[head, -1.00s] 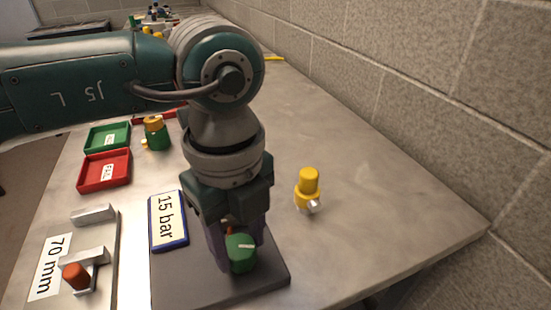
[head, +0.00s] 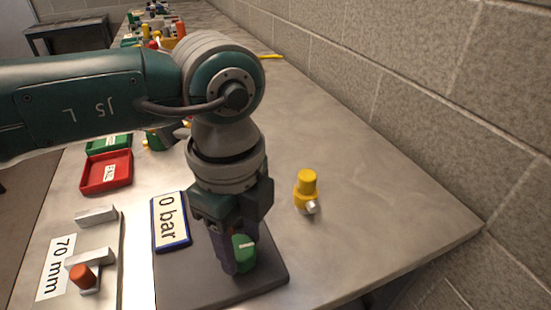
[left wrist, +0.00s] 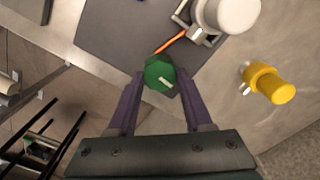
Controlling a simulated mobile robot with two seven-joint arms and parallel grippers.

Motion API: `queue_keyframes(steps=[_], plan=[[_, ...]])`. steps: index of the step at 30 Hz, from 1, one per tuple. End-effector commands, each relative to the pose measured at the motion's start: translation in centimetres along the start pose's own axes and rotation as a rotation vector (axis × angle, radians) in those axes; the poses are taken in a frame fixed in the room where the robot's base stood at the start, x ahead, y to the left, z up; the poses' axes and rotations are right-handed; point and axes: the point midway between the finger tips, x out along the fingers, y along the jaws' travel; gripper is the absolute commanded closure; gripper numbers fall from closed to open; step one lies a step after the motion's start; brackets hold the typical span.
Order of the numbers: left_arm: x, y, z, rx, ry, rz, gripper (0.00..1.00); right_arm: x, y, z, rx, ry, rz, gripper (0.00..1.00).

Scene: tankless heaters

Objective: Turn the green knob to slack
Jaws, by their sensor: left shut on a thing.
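The green knob (head: 244,252) sits low over the dark grey base plate (head: 190,287), with a pale mark on its face. My left gripper (head: 232,255) points down and is shut on the knob. In the left wrist view the green knob (left wrist: 159,73) shows between the two purple fingertips (left wrist: 158,84), its pale mark slanting. A blue-framed sign (head: 171,221) beside it reads "0 bar". The fitting behind the knob is mostly hidden by my gripper in the head view. My right gripper is not in view.
A yellow-capped fitting (head: 307,190) stands right of the plate. Red (head: 106,172) and green (head: 109,143) trays lie behind. A block wall bounds the right; the table's right front is clear.

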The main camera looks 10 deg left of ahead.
Motion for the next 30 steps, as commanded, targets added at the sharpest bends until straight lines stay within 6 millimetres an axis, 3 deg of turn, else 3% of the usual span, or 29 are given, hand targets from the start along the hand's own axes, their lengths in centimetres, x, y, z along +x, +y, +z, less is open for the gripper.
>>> queue_keyframes(steps=[2, 3, 11, 20, 30], plan=[[-0.1, 0.0, 0.0, 0.001, 0.001, 0.0, 1.0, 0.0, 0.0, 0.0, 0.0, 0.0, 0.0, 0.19], [-0.1, 0.0, 0.0, 0.001, 0.001, 0.0, 0.48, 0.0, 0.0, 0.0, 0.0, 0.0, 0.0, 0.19], [0.0, 0.0, 0.0, 0.002, 0.0, 0.0, 0.19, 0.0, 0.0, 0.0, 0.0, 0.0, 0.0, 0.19], [-0.4, -0.1, 0.0, 0.002, 0.0, -0.002, 0.19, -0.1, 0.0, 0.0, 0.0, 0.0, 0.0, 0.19], [-6.5, -0.1, 0.0, 0.003, 0.001, -0.006, 0.19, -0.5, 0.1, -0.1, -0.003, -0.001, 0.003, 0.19]])
